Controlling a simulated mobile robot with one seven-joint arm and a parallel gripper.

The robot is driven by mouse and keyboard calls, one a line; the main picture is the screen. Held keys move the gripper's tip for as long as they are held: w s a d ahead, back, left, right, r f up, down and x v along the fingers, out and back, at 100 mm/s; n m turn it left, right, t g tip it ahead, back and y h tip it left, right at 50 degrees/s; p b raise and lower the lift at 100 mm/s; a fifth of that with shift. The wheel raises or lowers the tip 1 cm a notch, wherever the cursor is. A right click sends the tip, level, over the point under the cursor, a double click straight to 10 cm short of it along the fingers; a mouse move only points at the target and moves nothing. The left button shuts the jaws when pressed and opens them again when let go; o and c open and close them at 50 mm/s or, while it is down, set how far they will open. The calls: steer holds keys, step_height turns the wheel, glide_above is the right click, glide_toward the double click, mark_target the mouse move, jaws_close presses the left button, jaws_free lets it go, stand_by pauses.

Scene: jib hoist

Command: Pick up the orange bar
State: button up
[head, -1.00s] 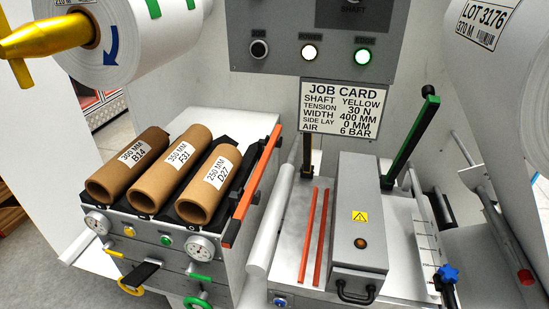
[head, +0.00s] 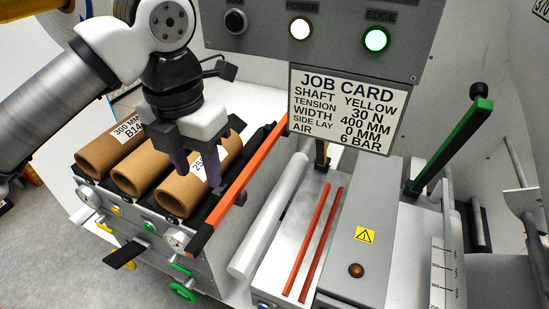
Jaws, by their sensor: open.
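The orange bar (head: 240,188) lies slanted along the right edge of the core rack, with dark end pieces and dark mounts beneath it. My gripper (head: 198,178) is open, pointing down over the right-hand cardboard core, a little left of the orange bar and apart from it. Its fingers hide part of that core and its label. I cannot tell whether the fingers touch the core.
Cardboard cores (head: 110,155) lie side by side on the rack. A pale roller (head: 270,215) runs just right of the orange bar. Two thin red strips (head: 318,245) lie on the bench beside a grey box (head: 362,200). The job card (head: 345,108) hangs behind.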

steer(key=p, duration=0.1)
glide_above(209, 223)
steer(key=f, duration=0.8)
steer(key=shift+s, duration=0.3)
steer(key=shift+w+f+p, duration=0.2)
steer(key=shift+f+p, duration=0.9)
steer(key=shift+f, duration=1.8)
steer(key=shift+c, duration=0.4)
jaws_close()
